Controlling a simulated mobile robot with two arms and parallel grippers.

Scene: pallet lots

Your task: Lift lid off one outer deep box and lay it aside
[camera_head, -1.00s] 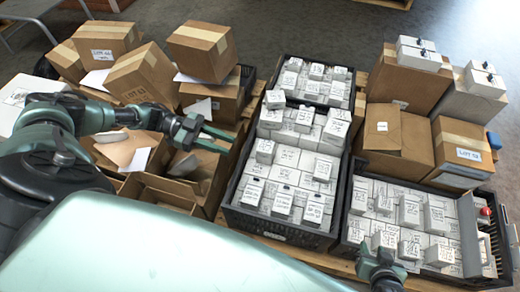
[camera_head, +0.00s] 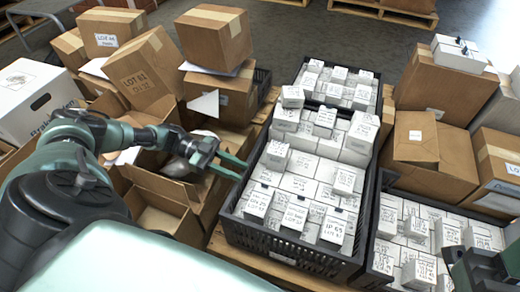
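Several brown cardboard boxes are piled at the left, among them a tilted closed box marked LOT (camera_head: 142,72), a taped box (camera_head: 213,37) on top and an open-flapped box (camera_head: 165,205) at the front. A white box with a handle hole (camera_head: 35,102) stands at the far left. I cannot tell which is the outer deep box; no separate lid is clear. My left gripper (camera_head: 232,166) is open and empty, between the open boxes and the black crate. My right gripper (camera_head: 482,268) shows only partly at the lower right corner; its fingers are unclear.
A black crate (camera_head: 290,250) full of small white labelled boxes stands in the middle, with another behind it. A third crate holds similar boxes at the lower right. Large cardboard boxes (camera_head: 440,88) stand at the right.

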